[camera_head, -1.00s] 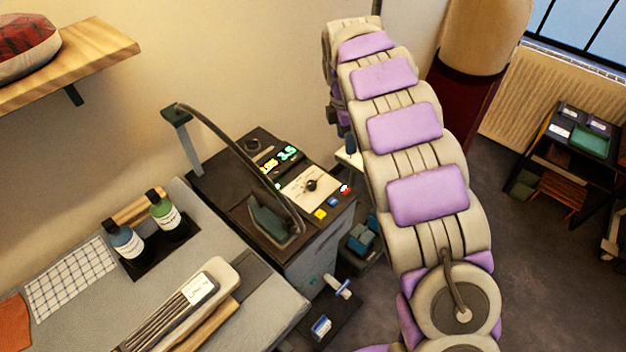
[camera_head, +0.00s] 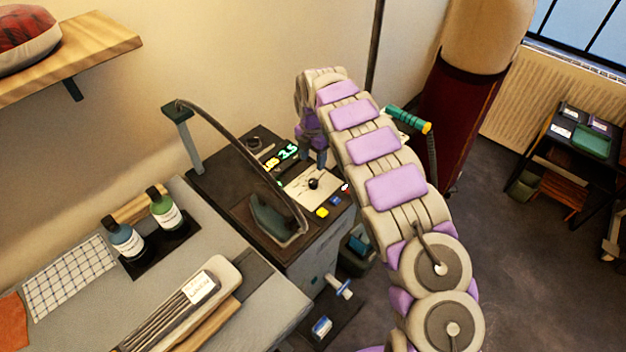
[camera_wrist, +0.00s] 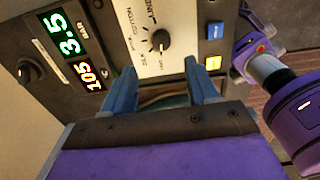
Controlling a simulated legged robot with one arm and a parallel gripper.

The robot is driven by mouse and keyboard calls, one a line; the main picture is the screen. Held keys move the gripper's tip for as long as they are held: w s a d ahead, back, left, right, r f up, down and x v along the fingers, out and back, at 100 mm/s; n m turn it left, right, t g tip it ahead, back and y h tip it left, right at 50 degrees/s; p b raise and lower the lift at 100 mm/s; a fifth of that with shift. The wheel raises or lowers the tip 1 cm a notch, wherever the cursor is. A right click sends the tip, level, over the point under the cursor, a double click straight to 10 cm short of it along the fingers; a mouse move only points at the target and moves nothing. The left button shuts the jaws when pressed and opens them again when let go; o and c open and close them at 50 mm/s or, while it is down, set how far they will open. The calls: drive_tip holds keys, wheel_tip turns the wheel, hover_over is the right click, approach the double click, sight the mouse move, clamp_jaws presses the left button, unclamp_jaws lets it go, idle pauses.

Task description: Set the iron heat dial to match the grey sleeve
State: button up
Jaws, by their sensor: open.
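The heat dial is a black knob (camera_head: 313,183) on a cream plate on top of the dark iron station. In the wrist view the dial (camera_wrist: 160,39) lies just beyond the fingertips, with lettering around it, COTTON among the words. My gripper (camera_wrist: 160,68) is open, its blue fingers apart and empty, not visibly touching the knob. In the head view my gripper (camera_head: 315,158) hangs over the station's back edge, near the dial. A grey striped sleeve (camera_head: 172,318) lies on the ironing board with a white label (camera_head: 198,288), too small to read surely.
Lit displays (camera_wrist: 70,45) show 3.5 and 105. A second black knob (camera_wrist: 28,70) sits beside them. Yellow (camera_wrist: 213,63) and blue (camera_wrist: 215,31) buttons flank the plate. The iron (camera_head: 272,215) and its arched cord stand close to the dial. Two bottles (camera_head: 165,210) stand on the board.

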sight(313, 181)
wheel_tip(313, 181, down, 9)
drive_tip(key=shift+d+b, duration=0.15)
drive_tip(key=shift+b, duration=0.6)
drive_tip(key=shift+f, duration=0.55)
drive_tip(key=shift+a, duration=0.2)
drive_tip(key=shift+c, duration=0.3)
drive_tip(key=shift+d+r, duration=0.1)
drive_tip(key=c, duration=1)
